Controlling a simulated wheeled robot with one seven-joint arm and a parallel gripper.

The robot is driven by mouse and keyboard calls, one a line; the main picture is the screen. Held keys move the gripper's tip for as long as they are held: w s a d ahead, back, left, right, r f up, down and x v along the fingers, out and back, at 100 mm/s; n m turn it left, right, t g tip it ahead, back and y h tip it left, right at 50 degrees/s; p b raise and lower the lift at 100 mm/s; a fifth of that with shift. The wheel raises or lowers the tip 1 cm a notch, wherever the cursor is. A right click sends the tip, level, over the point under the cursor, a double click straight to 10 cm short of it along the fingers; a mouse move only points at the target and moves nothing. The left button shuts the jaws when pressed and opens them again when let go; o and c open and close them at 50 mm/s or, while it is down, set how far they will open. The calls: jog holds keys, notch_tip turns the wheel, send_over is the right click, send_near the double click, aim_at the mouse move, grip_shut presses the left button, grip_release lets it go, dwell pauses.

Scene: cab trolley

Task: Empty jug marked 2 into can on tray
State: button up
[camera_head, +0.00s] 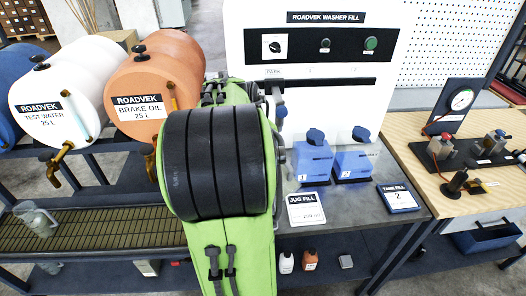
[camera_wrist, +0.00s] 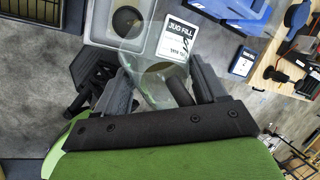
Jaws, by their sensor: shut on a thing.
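My gripper (camera_wrist: 160,76) is shut on a clear see-through vessel (camera_wrist: 152,62), apparently a jug, in the wrist view. No number shows on it, and I cannot tell whether it holds liquid. In the head view my green arm hides the gripper and this vessel. A clear vessel with a handle (camera_head: 38,219) stands on the slatted tray (camera_head: 105,232) at the lower left. I cannot tell whether it is the can. Blue containers marked 1 (camera_head: 313,159) and 2 (camera_head: 354,163) stand on the grey bench, apart from my gripper.
A JUG FILL card (camera_head: 305,209) and a TANK FILL 2 card (camera_head: 397,197) lie near the bench front. The white test water drum (camera_head: 60,95) and orange brake oil drum (camera_head: 150,90) lie above the tray. A wooden bench (camera_head: 450,185) with a gauge stands right.

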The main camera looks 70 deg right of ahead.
jog(key=shift+w+d+f+g+y+p, duration=0.1)
jog(key=shift+w+f+g+y+p, duration=0.35)
jog(key=shift+p, duration=0.85)
jog(key=shift+d+f+g+y+p, duration=0.15)
jog(key=shift+g+p, duration=0.6)
jog(key=shift+p, duration=0.55)
jog(key=shift+w+d+f+n+g+y+p, duration=0.15)
jog(key=shift+w+f+n+g+y+p, duration=0.15)
jog(key=shift+g+p, duration=0.6)
jog(key=shift+w+d+f+n+g+y+p, duration=0.15)
jog(key=shift+w+g+p, duration=0.3)
jog(key=shift+p, duration=0.8)
jog(key=shift+w+r+n+g+p, duration=0.1)
jog(key=shift+w+n+g+p, duration=0.2)
jog(key=shift+g+p, duration=0.6)
jog(key=shift+w+d+g+y, duration=0.2)
jog(key=shift+w+g+y, duration=0.15)
jog(key=shift+a, duration=0.1)
